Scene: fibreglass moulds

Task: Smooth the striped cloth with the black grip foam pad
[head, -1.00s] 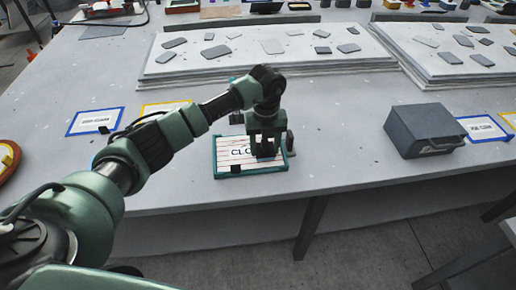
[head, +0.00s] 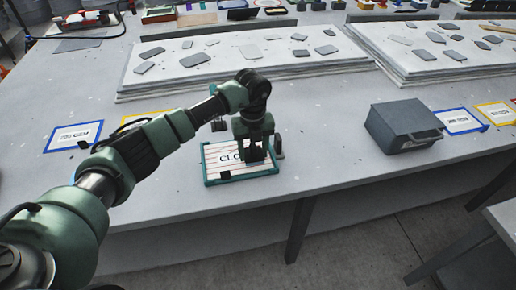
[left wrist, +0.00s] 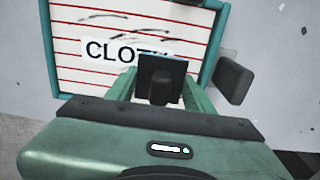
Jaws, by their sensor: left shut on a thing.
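The striped cloth (head: 222,172), white with thin red lines and a "CLOTH" label, lies flat in a teal frame (head: 243,177) on the table. It also shows in the left wrist view (left wrist: 85,75), with dark crease-like marks near its top. My left gripper (head: 255,158) is over the right part of the cloth, pointing down, shut on the black grip foam pad (left wrist: 161,75). The pad is at or just above the cloth; I cannot tell whether it touches. It hides the label's end. My right gripper is not in view.
A dark block (left wrist: 233,80) stands by the frame's right edge, close to my left gripper. A grey box with a handle (head: 402,127) is to the right. Stacked white boards (head: 215,80) with grey pieces lie behind. The table between frame and box is clear.

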